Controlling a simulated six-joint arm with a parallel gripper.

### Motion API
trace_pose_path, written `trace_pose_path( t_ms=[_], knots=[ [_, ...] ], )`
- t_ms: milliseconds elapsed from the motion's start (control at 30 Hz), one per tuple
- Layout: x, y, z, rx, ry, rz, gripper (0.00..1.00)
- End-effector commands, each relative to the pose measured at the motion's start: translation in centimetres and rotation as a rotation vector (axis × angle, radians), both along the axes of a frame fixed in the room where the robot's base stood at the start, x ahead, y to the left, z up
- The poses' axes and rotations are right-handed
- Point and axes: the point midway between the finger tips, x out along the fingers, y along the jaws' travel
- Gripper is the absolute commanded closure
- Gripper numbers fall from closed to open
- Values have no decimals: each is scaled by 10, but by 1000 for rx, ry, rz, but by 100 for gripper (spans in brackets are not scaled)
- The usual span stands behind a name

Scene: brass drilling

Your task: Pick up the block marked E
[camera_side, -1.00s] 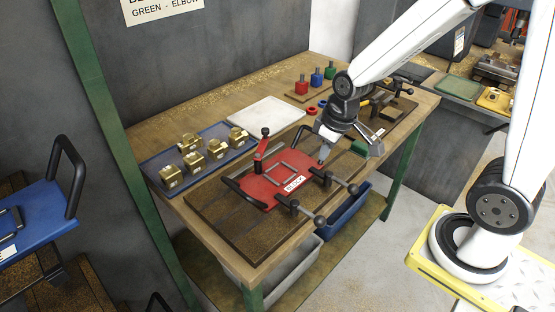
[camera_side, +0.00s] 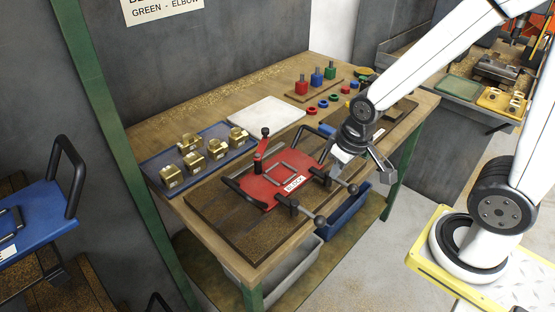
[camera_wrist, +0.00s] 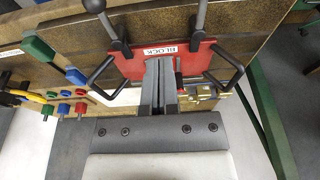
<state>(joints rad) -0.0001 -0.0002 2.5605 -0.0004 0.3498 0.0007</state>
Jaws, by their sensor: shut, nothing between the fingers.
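Several brass blocks stand on a blue tray (camera_side: 196,174) at the left of the bench in the side view. Their markings are too small to read, so I cannot tell which is E. In the wrist view, some brass blocks (camera_wrist: 222,87) show partly behind and right of my fingers. My gripper (camera_wrist: 162,62) is shut and empty, its fingers overlapping the red plate marked BLOCK (camera_wrist: 202,56) in that view. In the side view, my gripper is above the bench right of the red plate (camera_side: 262,190), apart from the blocks; its fingertips are hard to make out.
The red fixture has black handles, a red lever clamp (camera_side: 262,146) and dark clamps with round knobs (camera_side: 320,221). A white plate (camera_side: 266,112) lies behind it. Coloured pegs (camera_side: 316,78) and rings (camera_side: 333,97) stand at the back right.

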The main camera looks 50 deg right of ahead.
Motion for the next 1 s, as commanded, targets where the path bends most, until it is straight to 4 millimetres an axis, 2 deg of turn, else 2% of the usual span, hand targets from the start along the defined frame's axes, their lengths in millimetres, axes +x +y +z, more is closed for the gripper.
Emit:
trace_pose_path(
  t_ms=[133,167,200,467,767,1000],
  knots=[
    [0,0,0,0,0,0,100],
    [0,0,0,0,0,0,97],
    [0,0,0,0,0,0,84],
    [0,0,0,0,0,0,2],
    [0,0,1,0,-1,0,0],
    [1,0,13,0,-4,0,0]
  ],
)
